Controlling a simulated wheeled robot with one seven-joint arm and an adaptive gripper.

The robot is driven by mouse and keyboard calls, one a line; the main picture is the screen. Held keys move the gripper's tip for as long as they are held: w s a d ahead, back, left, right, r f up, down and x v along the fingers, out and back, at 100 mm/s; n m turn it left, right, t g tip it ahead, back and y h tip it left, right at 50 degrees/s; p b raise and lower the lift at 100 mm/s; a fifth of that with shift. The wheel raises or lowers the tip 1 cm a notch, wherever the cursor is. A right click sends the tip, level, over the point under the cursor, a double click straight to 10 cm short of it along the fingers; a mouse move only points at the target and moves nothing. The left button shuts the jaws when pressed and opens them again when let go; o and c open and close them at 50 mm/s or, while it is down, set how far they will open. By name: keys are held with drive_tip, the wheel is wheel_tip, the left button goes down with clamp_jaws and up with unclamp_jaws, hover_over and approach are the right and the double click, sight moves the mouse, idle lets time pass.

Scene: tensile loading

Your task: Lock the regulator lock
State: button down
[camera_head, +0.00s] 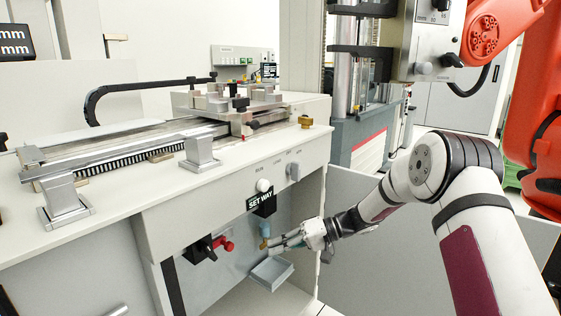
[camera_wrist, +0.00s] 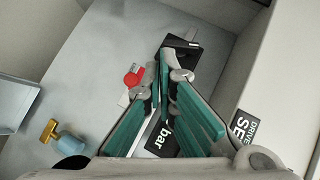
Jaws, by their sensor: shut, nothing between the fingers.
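The regulator shows in the head view as a black fitting (camera_head: 200,249) with a red knob (camera_head: 226,244) on the lower front panel of the machine. In the wrist view the red knob (camera_wrist: 133,76) lies just left of my fingertips, and a black block (camera_wrist: 184,50) sits behind them. I cannot tell which part is the lock. My gripper (camera_head: 268,243) is to the right of the red knob in the head view. Its teal fingers (camera_wrist: 166,82) are shut and empty in the wrist view and cover part of the panel. I cannot tell whether they touch anything.
A blue and brass fitting (camera_head: 264,231) is close to my fingers; it also shows in the wrist view (camera_wrist: 68,143). A grey tray (camera_head: 270,273) juts out below. The white bench top overhangs the panel.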

drive_tip(key=s+d+r+g+h, duration=0.1)
drive_tip(key=s+d+r+h, duration=0.25)
drive_tip(key=s+r, duration=0.6)
drive_tip(key=s+d+r+g+h, duration=0.1)
drive_tip(key=s+d+r+h, duration=0.25)
drive_tip(key=s+r, duration=0.65)
drive_tip(key=s+d+f+m+t+h, duration=0.15)
drive_tip(key=s+d+h, duration=0.35)
drive_tip(key=s, duration=0.9)
drive_tip(key=s+d+f+m+t+h, duration=0.1)
drive_tip(key=s+d+f+m+h, duration=0.15)
drive_tip(key=s+d, duration=0.85)
wheel_tip(320, 180, up, 27)
drive_tip(key=s+a+t+p, duration=0.2)
drive_tip(key=a+t+p, duration=0.1)
drive_tip(key=p, duration=2.1)
drive_tip(key=shift+s+t+p, duration=0.4)
drive_tip(key=shift+t, duration=0.15)
drive_tip(key=shift+y, duration=0.25)
